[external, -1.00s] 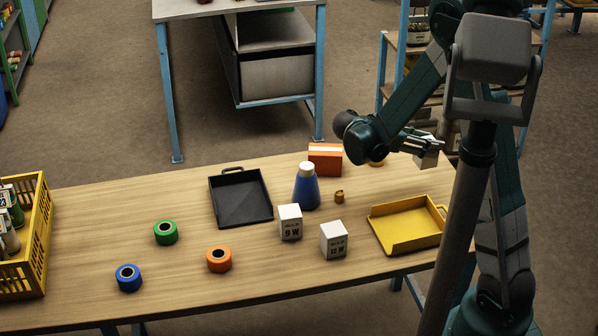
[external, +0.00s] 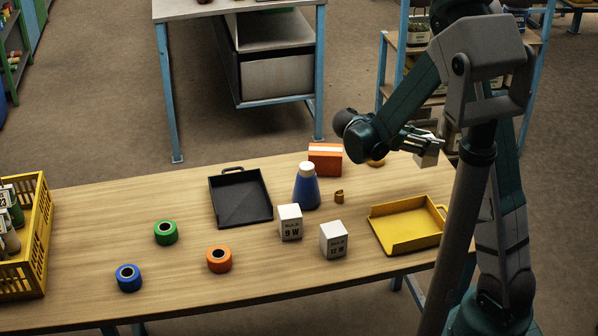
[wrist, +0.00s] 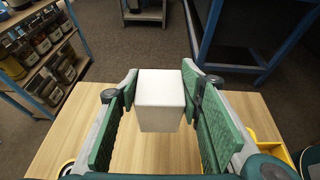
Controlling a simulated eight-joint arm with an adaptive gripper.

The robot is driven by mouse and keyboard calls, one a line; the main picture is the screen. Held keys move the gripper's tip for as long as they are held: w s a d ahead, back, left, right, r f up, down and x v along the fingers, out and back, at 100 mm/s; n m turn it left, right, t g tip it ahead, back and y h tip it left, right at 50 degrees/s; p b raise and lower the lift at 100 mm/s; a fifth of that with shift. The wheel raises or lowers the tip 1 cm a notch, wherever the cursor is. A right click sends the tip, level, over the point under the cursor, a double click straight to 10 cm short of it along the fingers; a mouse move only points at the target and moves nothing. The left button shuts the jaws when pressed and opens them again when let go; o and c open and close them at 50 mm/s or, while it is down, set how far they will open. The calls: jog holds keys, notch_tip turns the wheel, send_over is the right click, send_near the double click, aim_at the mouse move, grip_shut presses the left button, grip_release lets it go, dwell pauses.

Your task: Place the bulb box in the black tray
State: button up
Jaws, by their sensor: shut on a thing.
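My gripper (external: 424,147) is shut on a plain white box (wrist: 160,98), held between the green finger pads. The held box also shows in the external view (external: 428,157), above the table's far right end; no label is readable on it. The black tray (external: 240,198) lies empty on the table, well to the left of my gripper. Two similar white bulb boxes stand upright on the table: one marked 9 W (external: 290,222) and one marked 12 W (external: 333,240).
A blue bottle (external: 306,188) and an orange box (external: 325,158) stand between my gripper and the black tray. A yellow tray (external: 408,226) lies at the right. Green, blue and orange rolls (external: 219,259) lie in front left, near a yellow crate (external: 38,245).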

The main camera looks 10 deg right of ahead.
jog(key=shift+r, duration=0.15)
jog(key=shift+r, duration=2.5)
jog(key=shift+a+r, duration=0.1)
jog(key=shift+r, duration=0.15)
jog(key=w+a+f+n+t+y, duration=0.2)
jog(key=w+a+n+t+y, duration=0.15)
jog(key=a, duration=0.55)
jog(key=w+a+f+n+t+y, duration=0.2)
jog(key=w+a+n+t, duration=0.25)
jog(key=a, duration=0.55)
jog(key=w+a+f+n+t+y, duration=0.2)
jog(key=w+a+n+t, duration=0.2)
jog(key=a, duration=0.5)
jog(key=s+a+r+n+y+p, duration=0.1)
jog(key=s+a+r+n+y, duration=0.2)
jog(key=a, duration=0.7)
jog(key=a+r+n+y, duration=0.1)
jog(key=a+n+y, duration=0.35)
jog(key=a, duration=0.55)
jog(key=s+a+r+n+y+p, duration=0.1)
jog(key=s+a+r+n+y, duration=0.2)
jog(key=a, duration=0.7)
notch_tip(320, 180, down, 6)
jog(key=w, duration=0.1)
jog(key=shift+w+y, duration=0.3)
jog(key=shift+d+m, duration=0.1)
jog(key=shift+m, duration=0.15)
